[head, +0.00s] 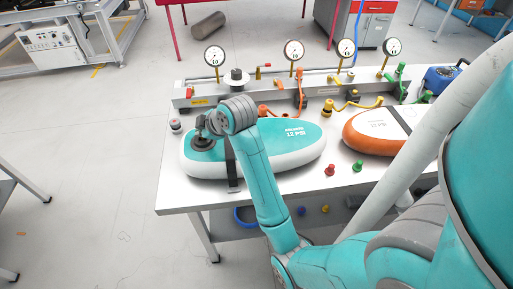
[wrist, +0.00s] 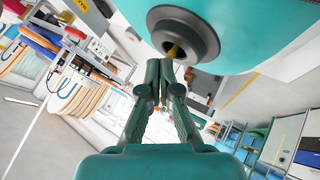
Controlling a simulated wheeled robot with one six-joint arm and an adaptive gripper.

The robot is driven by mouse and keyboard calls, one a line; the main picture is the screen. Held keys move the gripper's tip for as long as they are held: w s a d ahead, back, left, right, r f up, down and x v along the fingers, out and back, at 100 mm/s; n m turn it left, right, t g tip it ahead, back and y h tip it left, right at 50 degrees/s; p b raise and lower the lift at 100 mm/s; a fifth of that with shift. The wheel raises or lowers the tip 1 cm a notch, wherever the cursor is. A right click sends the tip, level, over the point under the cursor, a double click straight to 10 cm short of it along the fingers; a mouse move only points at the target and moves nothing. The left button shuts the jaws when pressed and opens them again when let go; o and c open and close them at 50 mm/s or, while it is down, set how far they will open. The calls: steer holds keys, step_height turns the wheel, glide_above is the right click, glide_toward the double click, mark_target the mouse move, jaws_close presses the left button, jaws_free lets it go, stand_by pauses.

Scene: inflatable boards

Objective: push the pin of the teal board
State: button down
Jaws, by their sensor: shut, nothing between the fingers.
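The teal board (head: 290,150), with white sides and "12 PSI" on top, lies on the white table under a dark strap (head: 232,172). Its dark round valve (head: 203,145) is near the left end. In the wrist view the valve (wrist: 200,33) is a grey ring at the top, with a yellow pin (wrist: 174,51) in its recess. My gripper (wrist: 160,65) is shut and empty, its tips close to the pin. I cannot tell whether they touch it. In the head view my gripper (head: 205,128) is at the valve, partly hidden by my wrist.
An orange and white board (head: 375,130) lies to the right. A red plug (head: 330,169) and a green plug (head: 358,166) stand near the front edge. A manifold with several gauges (head: 293,50) and hoses runs along the back. A small capped item (head: 175,125) is at the table's left edge.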

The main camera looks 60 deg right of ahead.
steer(key=shift+f, duration=0.4)
stand_by(0.3)
steer(key=shift+r, duration=1.2)
steer(key=shift+r, duration=3)
